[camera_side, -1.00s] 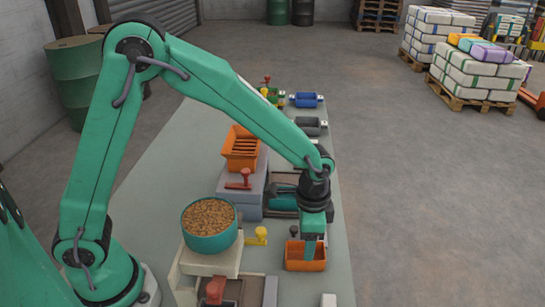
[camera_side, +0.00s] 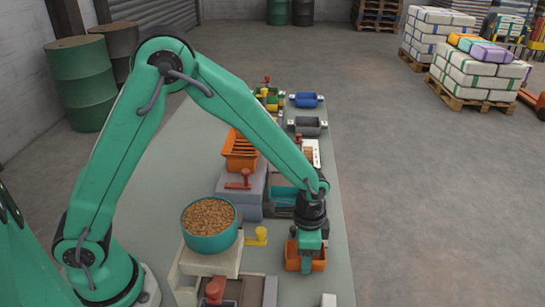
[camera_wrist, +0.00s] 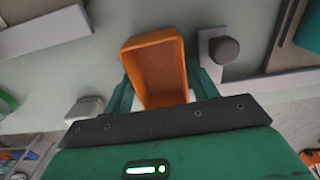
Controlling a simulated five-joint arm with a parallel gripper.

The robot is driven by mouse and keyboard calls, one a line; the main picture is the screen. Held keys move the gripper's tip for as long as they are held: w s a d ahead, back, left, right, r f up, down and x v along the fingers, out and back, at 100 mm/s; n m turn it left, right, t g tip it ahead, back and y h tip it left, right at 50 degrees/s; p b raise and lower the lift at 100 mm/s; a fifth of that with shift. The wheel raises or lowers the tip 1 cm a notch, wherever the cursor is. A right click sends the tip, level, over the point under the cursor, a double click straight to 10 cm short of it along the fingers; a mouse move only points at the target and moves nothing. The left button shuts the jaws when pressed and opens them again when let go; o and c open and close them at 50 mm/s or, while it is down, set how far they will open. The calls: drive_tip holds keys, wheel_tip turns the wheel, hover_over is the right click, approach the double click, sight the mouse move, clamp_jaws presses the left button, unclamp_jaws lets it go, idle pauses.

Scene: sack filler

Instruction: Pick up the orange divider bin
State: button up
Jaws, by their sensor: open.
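A small open orange bin (camera_side: 319,265) sits at the front right of the grey bench, partly covered by my gripper in the side view. In the wrist view the orange bin (camera_wrist: 155,65) is a rectangular box that looks empty. My gripper (camera_wrist: 165,85) is open, with one green finger on each side of the bin's near part. In the side view my gripper (camera_side: 306,264) is low over the bin. I cannot tell whether the fingers touch its walls.
A teal bowl of grain (camera_side: 209,228) stands left of the gripper. A yellow knob (camera_side: 257,236) and red handles (camera_side: 215,290) are near. A dark round knob (camera_wrist: 224,49) is right of the bin in the wrist view. Blue (camera_side: 306,100) and grey bins (camera_side: 307,126) lie further back.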

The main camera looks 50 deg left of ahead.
drive_tip(key=c, duration=0.6)
drive_tip(key=shift+r, duration=0.15)
drive_tip(key=shift+r, duration=4.9)
drive_tip(key=shift+w, duration=0.15)
drive_tip(key=w+a+n, duration=0.5)
drive_tip(key=a+n, duration=0.3)
drive_tip(key=n, duration=0.4)
drive_tip(key=w+a+n, duration=0.6)
drive_tip(key=a+n, duration=0.2)
drive_tip(key=n, duration=0.3)
drive_tip(key=w+a+r+n, duration=0.1)
drive_tip(key=w+a+n, duration=0.4)
drive_tip(key=a+n, duration=0.3)
drive_tip(key=shift+w+a+r+n, duration=0.1)
drive_tip(key=shift+n, duration=1.05)
drive_tip(key=shift+w+n, duration=0.1)
drive_tip(key=shift+n, duration=1.05)
